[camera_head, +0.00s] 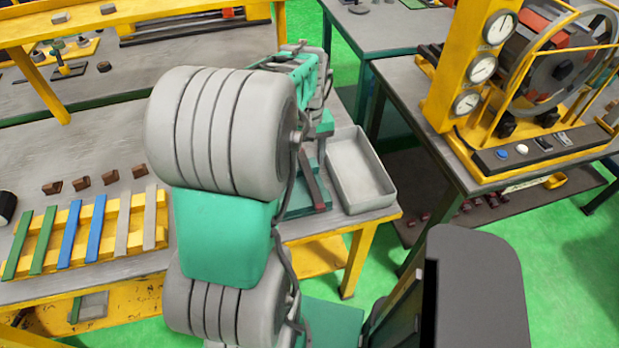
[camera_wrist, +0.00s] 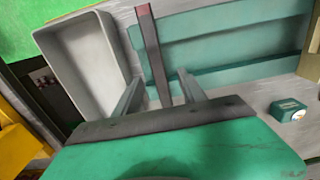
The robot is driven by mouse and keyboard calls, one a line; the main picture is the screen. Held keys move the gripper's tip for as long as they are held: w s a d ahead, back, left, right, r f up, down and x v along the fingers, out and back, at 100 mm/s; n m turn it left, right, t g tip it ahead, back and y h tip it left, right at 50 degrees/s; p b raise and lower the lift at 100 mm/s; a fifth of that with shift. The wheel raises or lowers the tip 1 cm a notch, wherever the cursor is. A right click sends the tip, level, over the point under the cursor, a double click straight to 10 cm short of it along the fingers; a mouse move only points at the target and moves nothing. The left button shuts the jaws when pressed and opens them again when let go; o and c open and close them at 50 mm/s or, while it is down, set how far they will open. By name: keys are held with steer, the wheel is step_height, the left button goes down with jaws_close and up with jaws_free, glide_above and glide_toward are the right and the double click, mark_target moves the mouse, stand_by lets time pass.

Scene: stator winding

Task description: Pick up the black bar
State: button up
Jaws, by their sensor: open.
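The black bar (camera_wrist: 152,48) is long and thin, with a red end. It lies across a green plate (camera_wrist: 235,32) in the wrist view. In the head view the bar (camera_head: 311,178) shows beside my arm, its red end toward the front. My gripper (camera_wrist: 160,77) is open, with one finger on each side of the bar's line. The bar's near part runs between the fingers toward the dark palm edge. I cannot tell how high the fingers are above the bar. In the head view my arm hides much of this area.
An empty grey tray (camera_head: 385,200) stands right of the bar, near the table's edge; it also shows in the wrist view (camera_wrist: 61,28). A yellow rack (camera_head: 101,218) with coloured strips lies at left. A small green box (camera_wrist: 288,110) sits on the table. A yellow gauge machine (camera_head: 447,84) stands at right.

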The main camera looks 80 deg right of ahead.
mark_target(310, 176)
steer(key=f+p, duration=0.1)
steer(key=f, duration=0.5)
steer(key=shift+s, duration=0.2)
jaws_close()
steer(key=shift+r, duration=0.1)
stand_by(0.9)
